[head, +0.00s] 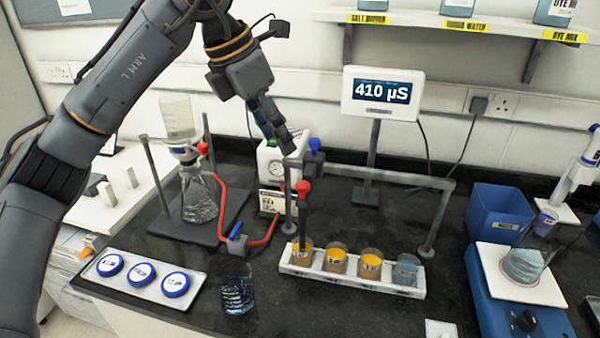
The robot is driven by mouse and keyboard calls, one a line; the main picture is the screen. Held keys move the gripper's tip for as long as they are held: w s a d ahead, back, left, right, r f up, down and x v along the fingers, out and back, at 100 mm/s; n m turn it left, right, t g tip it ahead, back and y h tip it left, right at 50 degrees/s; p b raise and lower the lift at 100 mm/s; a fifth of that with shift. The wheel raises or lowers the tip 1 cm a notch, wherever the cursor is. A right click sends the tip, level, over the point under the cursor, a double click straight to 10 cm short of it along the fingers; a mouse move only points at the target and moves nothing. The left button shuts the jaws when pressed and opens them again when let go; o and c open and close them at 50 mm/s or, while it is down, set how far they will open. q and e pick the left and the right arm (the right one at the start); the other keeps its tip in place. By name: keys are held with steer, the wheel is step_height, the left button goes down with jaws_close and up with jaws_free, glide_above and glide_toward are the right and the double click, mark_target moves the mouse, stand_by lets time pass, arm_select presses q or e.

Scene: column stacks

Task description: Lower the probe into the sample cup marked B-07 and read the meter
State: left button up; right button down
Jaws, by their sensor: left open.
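The probe (303,215) is a dark rod with a red cap, upright near the left end of a grey support bar. Its lower end overlaps the leftmost of several cups (303,252) in a white rack (350,281); I cannot tell how deep it sits. The meter (381,94) reads 410 µS. My left gripper (280,135) is open, above and left of the probe, close to the blue knob (314,146). My right gripper is out of view.
A filter flask (199,198) with a red hose (222,205) and a gauge unit (272,170) stand left of the probe. A glass (237,293) and blue-lidded jars (142,274) are at front left.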

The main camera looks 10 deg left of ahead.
arm_select(q)
glide_above(302, 184)
steer(key=s+a, duration=0.2)
step_height(302, 184, down, 6)
steer(key=r, duration=0.1)
steer(key=p+x, duration=0.1)
steer(key=x, duration=0.4)
steer(key=shift+f+p, duration=0.15)
steer(key=shift+p, duration=0.15)
steer(key=shift+f, duration=0.2)
steer(key=shift+w+f, duration=0.1)
steer(key=shift+f, duration=0.05)
steer(key=shift+c, duration=0.7)
jaws_close()
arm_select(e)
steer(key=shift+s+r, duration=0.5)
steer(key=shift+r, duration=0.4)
